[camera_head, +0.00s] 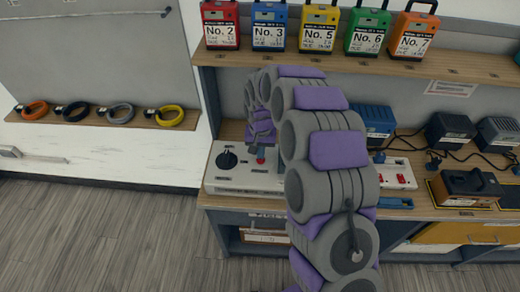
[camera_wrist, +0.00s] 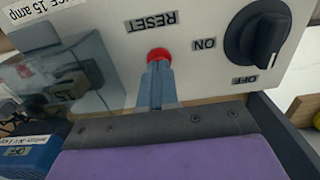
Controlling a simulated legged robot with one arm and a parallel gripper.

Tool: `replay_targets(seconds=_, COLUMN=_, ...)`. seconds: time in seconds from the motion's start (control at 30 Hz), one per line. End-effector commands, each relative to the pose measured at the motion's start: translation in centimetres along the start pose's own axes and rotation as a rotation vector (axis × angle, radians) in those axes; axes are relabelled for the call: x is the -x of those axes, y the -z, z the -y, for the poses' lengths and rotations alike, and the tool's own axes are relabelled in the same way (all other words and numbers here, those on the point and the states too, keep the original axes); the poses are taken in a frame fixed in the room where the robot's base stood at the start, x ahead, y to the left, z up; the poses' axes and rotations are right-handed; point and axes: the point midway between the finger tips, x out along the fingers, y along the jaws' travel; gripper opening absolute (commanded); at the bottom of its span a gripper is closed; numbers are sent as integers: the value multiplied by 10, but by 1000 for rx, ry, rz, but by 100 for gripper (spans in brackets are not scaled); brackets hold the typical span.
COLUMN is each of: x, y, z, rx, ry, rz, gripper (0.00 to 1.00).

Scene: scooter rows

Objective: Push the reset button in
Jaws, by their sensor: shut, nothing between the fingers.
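The red reset button (camera_wrist: 158,54) is on a white control panel (camera_wrist: 215,75), just by the upside-down word RESET in the wrist view. My gripper (camera_wrist: 157,66) is shut and empty, with its tips right at the button and overlapping its lower edge. I cannot tell whether the tips press on it or how far in it is. In the head view the panel (camera_head: 228,180) lies on the workbench, and my gripper (camera_head: 262,152) points down at the red button (camera_head: 261,160). My arm hides the panel's right part.
A black ON/OFF knob (camera_wrist: 257,38) sits beside the button. A clear cover (camera_wrist: 85,75) is on its other side. Several numbered battery packs (camera_head: 318,27) stand on the shelf above. Chargers with cables (camera_head: 450,131) and a power strip (camera_head: 395,174) lie on the bench's right.

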Motion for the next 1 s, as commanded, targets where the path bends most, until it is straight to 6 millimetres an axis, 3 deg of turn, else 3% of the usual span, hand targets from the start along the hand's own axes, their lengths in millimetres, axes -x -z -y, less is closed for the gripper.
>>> replay_targets(seconds=0.23, x=-4, y=0, z=0, rx=0, ry=-1, rz=1, gripper=0)
replay_targets(seconds=0.53, x=-28, y=-1, z=0, rx=0, ry=-4, rz=10, gripper=0)
replay_targets(seconds=0.83, x=-30, y=-3, z=-1, rx=0, ry=-7, rz=18, gripper=0)
replay_targets(seconds=1.0, x=-19, y=-3, z=-3, rx=0, ry=-6, rz=16, gripper=0)
